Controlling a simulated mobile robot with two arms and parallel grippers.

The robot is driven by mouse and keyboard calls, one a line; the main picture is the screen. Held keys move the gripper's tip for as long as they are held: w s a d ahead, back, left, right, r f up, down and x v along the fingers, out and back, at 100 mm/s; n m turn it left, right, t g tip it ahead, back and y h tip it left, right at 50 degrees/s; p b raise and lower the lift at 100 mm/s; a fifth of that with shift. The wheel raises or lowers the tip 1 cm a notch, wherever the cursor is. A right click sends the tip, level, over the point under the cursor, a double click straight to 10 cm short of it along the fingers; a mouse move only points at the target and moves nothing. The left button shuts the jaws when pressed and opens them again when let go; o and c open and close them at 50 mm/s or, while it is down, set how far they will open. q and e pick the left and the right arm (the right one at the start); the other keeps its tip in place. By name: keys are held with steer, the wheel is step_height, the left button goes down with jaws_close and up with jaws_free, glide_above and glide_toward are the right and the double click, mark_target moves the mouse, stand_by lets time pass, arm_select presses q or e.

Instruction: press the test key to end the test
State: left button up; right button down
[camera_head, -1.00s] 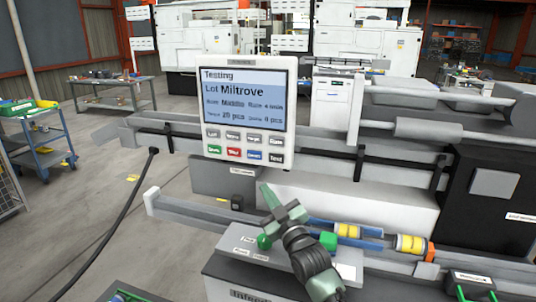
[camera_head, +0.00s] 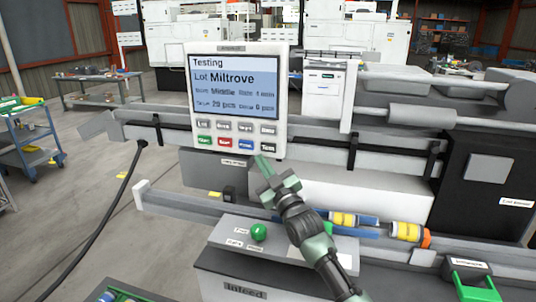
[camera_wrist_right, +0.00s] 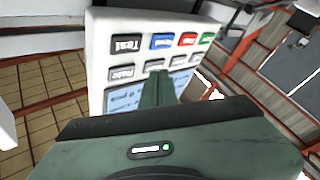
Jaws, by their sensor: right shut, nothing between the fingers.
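The control panel (camera_head: 182,100) is a white upright box with a screen reading "Testing" and "Lot Miltrove". Below the screen is a row of grey keys, then a row with green, red, blue and dark keys. The dark test key (camera_head: 268,147) is at the lower right; it also shows upside down in the right wrist view (camera_wrist_right: 127,45). My right gripper (camera_head: 262,162) is shut and empty, its tip just below the test key in the head view. In the wrist view its fingers (camera_wrist_right: 158,80) point at the panel face; contact cannot be told. My left gripper is out of view.
A green knob (camera_head: 259,232) stands on the grey infeed box (camera_head: 225,262) below my arm. Yellow and blue cylindrical parts (camera_head: 345,219) lie on the rail to the right. A black cable (camera_head: 105,215) hangs at the left, and a blue cart (camera_head: 30,150) stands beyond.

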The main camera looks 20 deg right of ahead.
mark_target(261, 144)
steer(key=w+d+b, duration=0.1)
steer(key=w, duration=0.1)
steer(key=w+d+b, duration=0.1)
steer(key=w+b, duration=0.1)
steer(key=shift+d, duration=0.4)
stand_by(1.3)
steer(key=shift+w+f, duration=0.1)
steer(key=shift+w, duration=0.05)
stand_by(0.3)
steer(key=shift+w+d+b, duration=0.25)
steer(key=shift+b, duration=0.2)
